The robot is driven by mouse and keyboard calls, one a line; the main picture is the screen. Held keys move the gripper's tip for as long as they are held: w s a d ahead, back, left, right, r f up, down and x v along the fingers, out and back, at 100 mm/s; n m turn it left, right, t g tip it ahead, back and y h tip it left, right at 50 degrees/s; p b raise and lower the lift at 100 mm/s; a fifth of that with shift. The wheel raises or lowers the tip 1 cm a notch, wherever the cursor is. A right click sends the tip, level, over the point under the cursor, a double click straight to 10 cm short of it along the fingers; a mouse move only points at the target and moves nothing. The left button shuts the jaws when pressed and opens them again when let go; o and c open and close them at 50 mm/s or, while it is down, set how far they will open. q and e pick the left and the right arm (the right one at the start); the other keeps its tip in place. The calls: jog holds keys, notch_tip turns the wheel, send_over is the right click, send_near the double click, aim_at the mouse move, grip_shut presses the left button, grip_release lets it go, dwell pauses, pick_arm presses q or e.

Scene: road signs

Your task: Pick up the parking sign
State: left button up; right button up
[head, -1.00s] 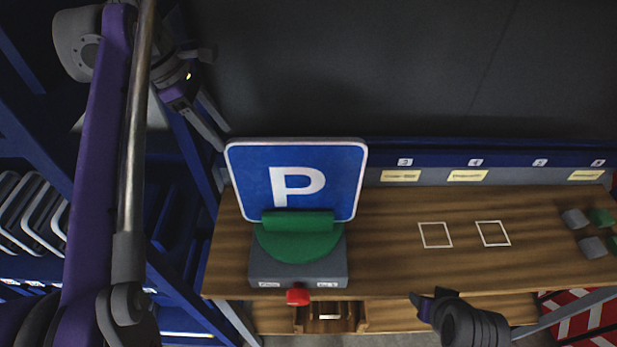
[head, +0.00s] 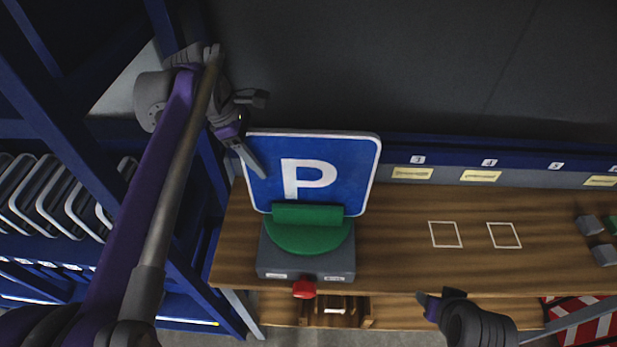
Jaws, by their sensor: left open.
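The parking sign (head: 345,165) is a blue square panel with a white P and a white border. It stands upright in a green holder (head: 308,235) on a grey box (head: 305,264) at the left part of the wooden workbench. My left gripper (head: 252,163) is open at the sign's upper left corner. Its fingers overlap the sign's left edge in the picture, and I cannot tell whether they touch it. My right gripper (head: 428,303) is at the bench's front edge, partly hidden by its own wrist, and its jaws are unclear.
The wooden bench top (head: 400,255) is mostly clear, with two white outlined squares. Several grey and green blocks (head: 603,254) lie at the far right. A rack with sign panels (head: 45,190) stands at left.

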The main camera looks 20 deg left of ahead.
pick_arm(q)
grip_shut()
dwell(1.4)
